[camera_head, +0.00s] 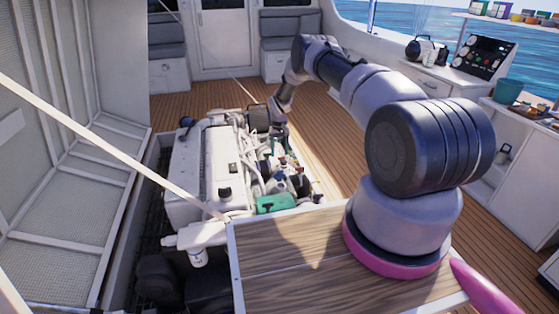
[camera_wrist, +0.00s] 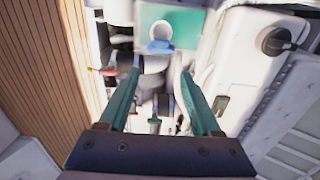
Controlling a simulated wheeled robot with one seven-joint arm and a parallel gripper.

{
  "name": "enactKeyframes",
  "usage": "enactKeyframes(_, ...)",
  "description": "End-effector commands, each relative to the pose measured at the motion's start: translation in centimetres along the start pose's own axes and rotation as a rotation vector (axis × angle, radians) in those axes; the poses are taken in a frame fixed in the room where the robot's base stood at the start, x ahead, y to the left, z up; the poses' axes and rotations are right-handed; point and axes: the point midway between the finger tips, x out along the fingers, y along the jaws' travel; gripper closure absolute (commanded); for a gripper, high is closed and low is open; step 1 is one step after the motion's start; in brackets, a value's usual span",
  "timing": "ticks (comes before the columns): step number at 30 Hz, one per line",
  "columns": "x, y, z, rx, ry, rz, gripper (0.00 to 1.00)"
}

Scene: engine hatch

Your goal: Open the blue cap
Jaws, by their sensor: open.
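A light blue rounded part, apparently the blue cap (camera_wrist: 160,46), shows at the top of the wrist view, at the lower edge of a green box (camera_wrist: 185,20). The green box is also at the near end of the engine in the head view (camera_head: 277,203). My gripper (camera_wrist: 161,70) has two teal fingers spread apart, with nothing held between them. In the wrist picture the blue part lies just beyond the fingertips, between their lines, apart from them. In the head view my arm reaches over the engine, and I cannot make out the cap there.
The white engine (camera_head: 205,165) sits in an open floor hatch, with hoses and small parts along its right side. A black round cap (camera_wrist: 273,41) is on it. The raised hatch lid (camera_head: 75,150) and a white strut (camera_head: 110,145) are at left. Wooden deck lies beyond.

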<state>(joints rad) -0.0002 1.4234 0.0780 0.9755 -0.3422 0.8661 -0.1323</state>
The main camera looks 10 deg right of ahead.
Motion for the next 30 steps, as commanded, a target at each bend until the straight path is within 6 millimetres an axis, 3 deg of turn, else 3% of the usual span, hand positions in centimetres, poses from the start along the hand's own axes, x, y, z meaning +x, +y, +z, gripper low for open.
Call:
enactKeyframes(4,-1.2,0.0,0.0,0.0,0.0,0.0,0.35)
enactKeyframes(12,-1.4,0.0,0.0,0.0,0.0,0.0,0.35)
enactKeyframes(13,-1.4,0.0,0.0,0.0,0.0,0.0,0.39)
enactKeyframes(17,-2.3,0.0,-0.2,0.002,0.006,-0.001,0.89)
enactKeyframes(18,-3.1,-0.1,-0.4,0.004,0.011,-0.002,1.0)
enactKeyframes(20,-5.0,-0.1,-0.7,0.009,0.022,-0.004,1.0)
enactKeyframes(23,-9.5,-0.2,-1.2,0.021,0.046,-0.009,1.0)
enactKeyframes(30,-21.5,-0.4,-0.7,0.056,0.11,-0.026,1.0)
